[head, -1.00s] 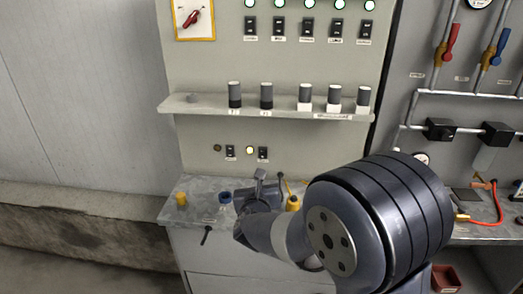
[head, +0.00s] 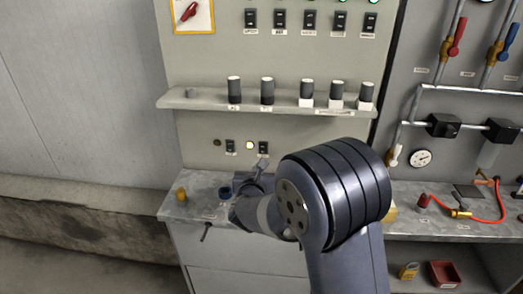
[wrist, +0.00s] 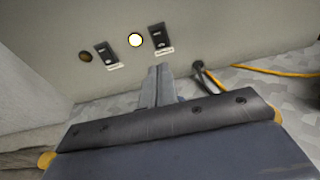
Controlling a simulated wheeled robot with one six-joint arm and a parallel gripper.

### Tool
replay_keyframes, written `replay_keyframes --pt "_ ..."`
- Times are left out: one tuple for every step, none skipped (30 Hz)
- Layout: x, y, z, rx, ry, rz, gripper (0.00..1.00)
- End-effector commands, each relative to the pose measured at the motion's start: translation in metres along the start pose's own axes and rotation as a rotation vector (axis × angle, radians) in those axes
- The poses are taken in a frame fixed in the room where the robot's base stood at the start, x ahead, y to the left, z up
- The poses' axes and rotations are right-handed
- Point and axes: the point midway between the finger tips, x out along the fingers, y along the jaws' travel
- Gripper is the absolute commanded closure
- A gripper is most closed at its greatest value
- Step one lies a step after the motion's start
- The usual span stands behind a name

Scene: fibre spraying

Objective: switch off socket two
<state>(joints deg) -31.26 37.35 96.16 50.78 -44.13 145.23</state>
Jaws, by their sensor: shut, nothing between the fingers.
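Two small black rocker switches sit low on the beige panel. The left switch (head: 231,146) has a dark lamp (head: 217,143) beside it; the right switch (head: 263,148) has a lit, pale yellow lamp (head: 250,145) at its left. Their labels are too small to read. In the wrist view the left switch (wrist: 105,53), the lit lamp (wrist: 135,40) and the right switch (wrist: 161,37) all show. My gripper (wrist: 160,69) is shut and empty, its fingertips just below the right switch. In the head view my gripper (head: 262,164) is partly hidden by my arm.
A shelf (head: 190,101) with several dark cylinders juts out above the switches. A yellow cable (wrist: 262,71) lies at the right in the wrist view.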

Motion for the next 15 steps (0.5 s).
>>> replay_keyframes --pt "0.010 -0.001 0.002 -0.001 0.001 -0.003 1.00" --pt "0.015 -0.002 0.002 0.000 0.001 -0.003 1.00" --pt "0.022 -0.001 0.002 0.000 0.001 -0.003 1.00" --pt "0.028 -0.001 0.002 0.000 0.001 -0.002 1.00" --pt "0.033 -0.001 0.002 -0.001 0.001 -0.002 1.00" --pt "0.040 -0.001 0.002 0.000 0.001 -0.002 1.00" --pt "0.045 -0.001 0.002 0.000 0.001 -0.003 1.00" --pt "0.051 -0.001 0.003 0.000 0.000 -0.002 1.00" --pt "0.057 -0.001 0.002 -0.001 0.001 -0.002 1.00" --pt "0.062 -0.001 0.002 -0.001 0.000 -0.002 1.00" --pt "0.067 -0.001 0.002 -0.001 0.001 -0.002 1.00" --pt "0.072 -0.001 0.007 0.000 0.000 -0.001 1.00" --pt "0.076 -0.001 0.008 0.000 0.000 -0.002 1.00" --pt "0.080 -0.001 0.009 0.000 0.000 -0.001 1.00" --pt "0.085 -0.001 0.011 0.000 0.000 -0.001 1.00"
